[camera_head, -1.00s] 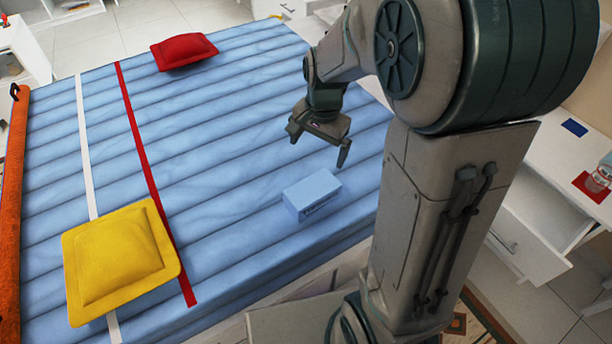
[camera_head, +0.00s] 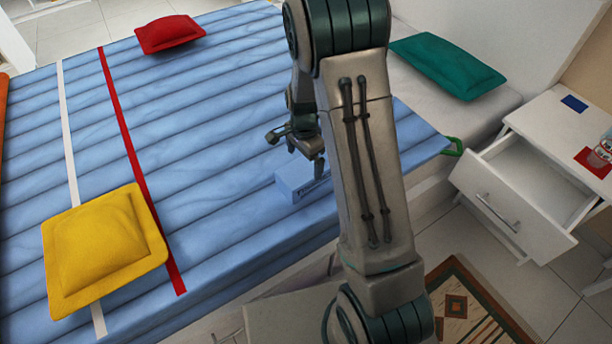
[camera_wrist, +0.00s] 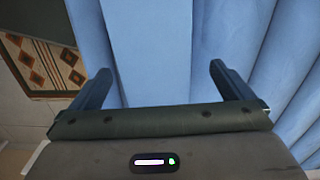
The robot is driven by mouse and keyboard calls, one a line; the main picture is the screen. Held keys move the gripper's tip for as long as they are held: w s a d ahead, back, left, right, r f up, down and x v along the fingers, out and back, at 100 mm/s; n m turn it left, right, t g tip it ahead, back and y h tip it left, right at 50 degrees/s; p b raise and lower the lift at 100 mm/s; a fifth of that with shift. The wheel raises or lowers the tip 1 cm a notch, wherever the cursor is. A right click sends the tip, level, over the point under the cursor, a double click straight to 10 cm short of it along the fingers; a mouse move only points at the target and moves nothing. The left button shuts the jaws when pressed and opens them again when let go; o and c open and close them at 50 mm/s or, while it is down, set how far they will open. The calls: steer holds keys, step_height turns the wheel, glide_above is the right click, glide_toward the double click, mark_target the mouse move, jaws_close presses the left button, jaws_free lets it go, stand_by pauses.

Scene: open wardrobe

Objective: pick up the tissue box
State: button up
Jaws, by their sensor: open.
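The tissue box (camera_head: 289,188) is a light blue block with dark lettering on its side. It sits on the blue striped bed (camera_head: 220,150) near the bed's front edge, and my arm hides its right end in the head view. My gripper (camera_head: 296,153) is open with its fingers pointing down, just above and behind the box in that view. In the wrist view my gripper (camera_wrist: 165,82) has both fingers spread apart. A flat pale blue surface, seemingly the tissue box (camera_wrist: 150,45), lies between them. I cannot tell whether the fingers touch it.
A yellow pillow (camera_head: 100,250) and a red pillow (camera_head: 170,34) lie on the bed, and a green pillow (camera_head: 447,66) lies behind my arm. A white nightstand (camera_head: 545,115) with an open drawer (camera_head: 525,195) stands right. A patterned rug (camera_head: 465,305) is on the floor.

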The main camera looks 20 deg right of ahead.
mark_target(306, 167)
steer(key=f, duration=0.3)
steer(key=f+b, duration=0.1)
steer(key=f, duration=0.1)
steer(key=shift+s+d+f, duration=0.25)
steer(key=shift+f, duration=0.05)
steer(key=c, duration=1.2)
steer(key=shift+o, duration=0.2)
steer(key=shift+r, duration=0.15)
